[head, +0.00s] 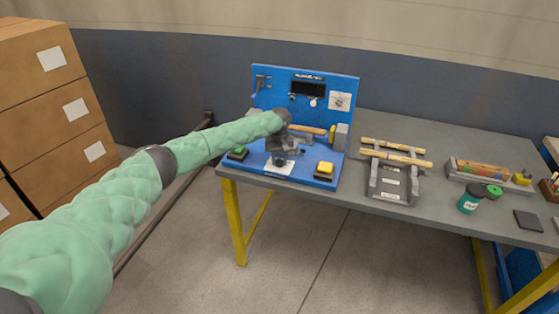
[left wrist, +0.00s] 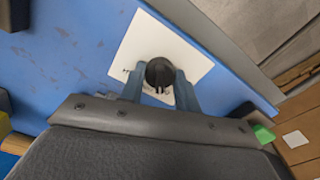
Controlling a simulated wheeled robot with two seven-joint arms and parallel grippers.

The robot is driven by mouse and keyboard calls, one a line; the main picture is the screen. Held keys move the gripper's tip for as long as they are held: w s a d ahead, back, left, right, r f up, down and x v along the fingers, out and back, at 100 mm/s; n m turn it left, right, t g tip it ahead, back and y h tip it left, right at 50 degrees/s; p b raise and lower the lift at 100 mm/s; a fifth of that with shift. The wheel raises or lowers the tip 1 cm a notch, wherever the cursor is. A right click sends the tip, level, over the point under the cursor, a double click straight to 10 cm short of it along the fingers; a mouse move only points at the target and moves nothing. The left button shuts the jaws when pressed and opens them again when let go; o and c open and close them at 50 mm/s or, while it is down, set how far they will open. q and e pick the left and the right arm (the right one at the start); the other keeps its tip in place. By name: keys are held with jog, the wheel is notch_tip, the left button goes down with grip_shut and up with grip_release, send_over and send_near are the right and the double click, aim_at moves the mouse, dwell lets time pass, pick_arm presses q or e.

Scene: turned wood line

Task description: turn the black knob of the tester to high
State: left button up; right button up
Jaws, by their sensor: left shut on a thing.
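The tester (head: 333,92) is a blue panel with a blue base on the table. Its black knob (left wrist: 160,72) sits on a white label plate (left wrist: 140,42) in the left wrist view; the knob also shows in the head view (head: 279,160). My left gripper (left wrist: 160,88) is above the tester base, with its two fingers on either side of the knob, shut on it. A light pointer mark on the knob faces the gripper side. Most of the plate's lettering is hidden or too small to read. My right gripper is not in view.
On the tester base are a yellow button (head: 325,168) and a green button (head: 238,153). A wooden piece (head: 308,129) lies across the tester behind my gripper. To the right are a grey rack (head: 394,184) with wooden sticks and a green-lidded jar (head: 470,201).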

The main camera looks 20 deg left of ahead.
pick_arm(q)
jog(key=m, duration=0.4)
jog(key=shift+m+b, duration=0.3)
jog(key=shift+b, duration=0.05)
jog(key=shift+m, duration=1.9)
jog(key=shift+m+b, duration=0.35)
jog(key=shift+m, duration=0.05)
jog(key=m, duration=0.4)
jog(key=shift+b, duration=0.3)
jog(key=shift+a+m, duration=0.1)
jog(key=shift+m, duration=1.1)
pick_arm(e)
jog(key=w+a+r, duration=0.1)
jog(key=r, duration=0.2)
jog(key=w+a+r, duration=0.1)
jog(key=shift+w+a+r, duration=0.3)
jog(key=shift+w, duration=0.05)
